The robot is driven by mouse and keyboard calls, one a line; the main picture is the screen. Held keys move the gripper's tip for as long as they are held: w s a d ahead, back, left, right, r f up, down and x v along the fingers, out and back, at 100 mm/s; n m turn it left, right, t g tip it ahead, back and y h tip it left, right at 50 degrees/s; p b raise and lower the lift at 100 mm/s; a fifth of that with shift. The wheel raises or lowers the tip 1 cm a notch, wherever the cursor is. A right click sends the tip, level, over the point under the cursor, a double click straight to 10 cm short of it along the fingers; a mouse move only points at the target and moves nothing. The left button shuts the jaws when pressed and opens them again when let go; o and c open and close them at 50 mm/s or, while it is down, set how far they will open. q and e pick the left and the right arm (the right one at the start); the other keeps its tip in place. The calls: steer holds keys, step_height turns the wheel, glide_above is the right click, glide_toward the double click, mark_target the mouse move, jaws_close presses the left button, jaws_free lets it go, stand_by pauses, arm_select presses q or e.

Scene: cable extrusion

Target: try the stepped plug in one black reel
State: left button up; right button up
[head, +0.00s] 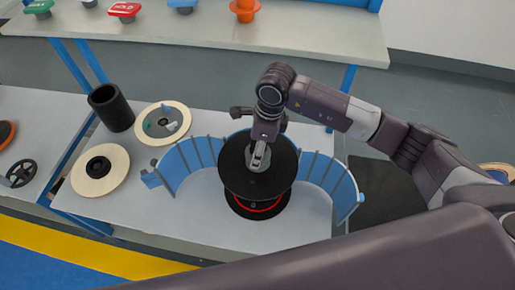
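The grey round stepped plug (269,164) is at the centre of the reel's top flange. My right gripper (259,158) points down at the reel's centre, its fingers close together on the plug. How deep the plug sits in the reel's hole is hidden by the gripper. My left gripper is not in view.
Blue curved slatted guards (185,165) flank the reel on both sides. Left of it are a black cylinder (111,108) and two pale discs, one with a black hub (98,168). The table front is clear.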

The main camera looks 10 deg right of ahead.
steer(key=shift+f+b, duration=0.95)
steer(key=shift+f, duration=0.15)
steer(key=o, duration=1.3)
steer(key=r, duration=0.4)
steer(key=d+r, duration=0.1)
steer(key=r, duration=0.7)
steer(key=shift+s+d, duration=0.3)
steer(key=shift+d, duration=0.05)
steer(key=shift+f, duration=0.1)
